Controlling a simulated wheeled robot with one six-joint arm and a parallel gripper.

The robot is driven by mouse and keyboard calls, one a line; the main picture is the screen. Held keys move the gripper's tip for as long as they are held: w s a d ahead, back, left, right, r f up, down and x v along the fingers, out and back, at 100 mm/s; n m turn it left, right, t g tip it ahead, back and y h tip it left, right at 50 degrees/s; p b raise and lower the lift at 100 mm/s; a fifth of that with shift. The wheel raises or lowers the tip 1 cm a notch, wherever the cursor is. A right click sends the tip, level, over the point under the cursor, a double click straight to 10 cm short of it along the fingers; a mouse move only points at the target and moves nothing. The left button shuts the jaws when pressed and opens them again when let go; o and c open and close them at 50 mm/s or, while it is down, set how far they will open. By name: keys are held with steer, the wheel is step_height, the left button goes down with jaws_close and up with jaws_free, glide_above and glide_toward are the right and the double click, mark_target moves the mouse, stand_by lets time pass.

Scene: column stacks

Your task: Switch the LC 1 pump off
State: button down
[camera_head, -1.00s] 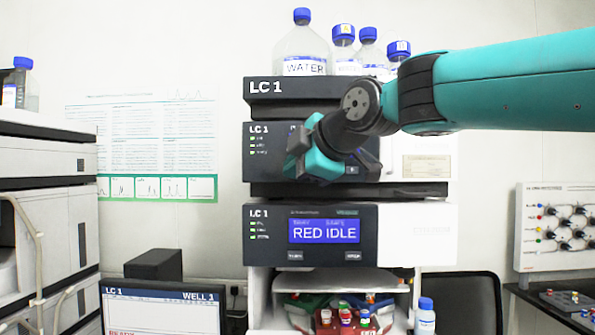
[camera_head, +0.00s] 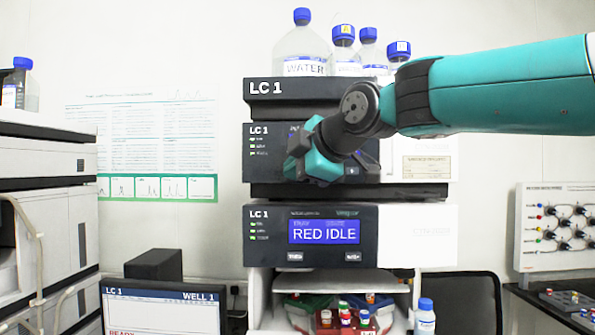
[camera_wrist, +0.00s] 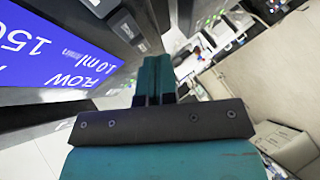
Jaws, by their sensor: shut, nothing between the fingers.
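The LC 1 pump is the middle module (camera_head: 420,142) of the LC 1 stack, with small green lights at its left. My gripper (camera_head: 294,158) is in front of this module and covers most of its screen. A small dark button (camera_head: 352,170) shows just right of my gripper. In the wrist view the pump's blue screen (camera_wrist: 45,50) reads FLOW, 1.0 ml/min and 150, with the rest cut off. A dark button (camera_wrist: 126,26) lies beyond the screen there. My gripper, shut and empty, also shows in the wrist view (camera_wrist: 153,62). I cannot tell whether its fingertips touch the panel.
Below the pump is a module whose screen (camera_head: 324,231) reads RED IDLE. Bottles, including one marked WATER (camera_head: 303,50), stand on top of the stack. A monitor (camera_head: 165,310) stands at lower left, and another instrument stack (camera_head: 45,225) is at far left.

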steer(key=shift+w, duration=0.4)
stand_by(0.6)
steer(key=shift+s, duration=0.1)
steer(key=shift+s+b, duration=0.45)
steer(key=shift+s, duration=0.3)
steer(key=shift+s+b, duration=1.5)
steer(key=shift+s, duration=1)
steer(key=shift+a, duration=0.1)
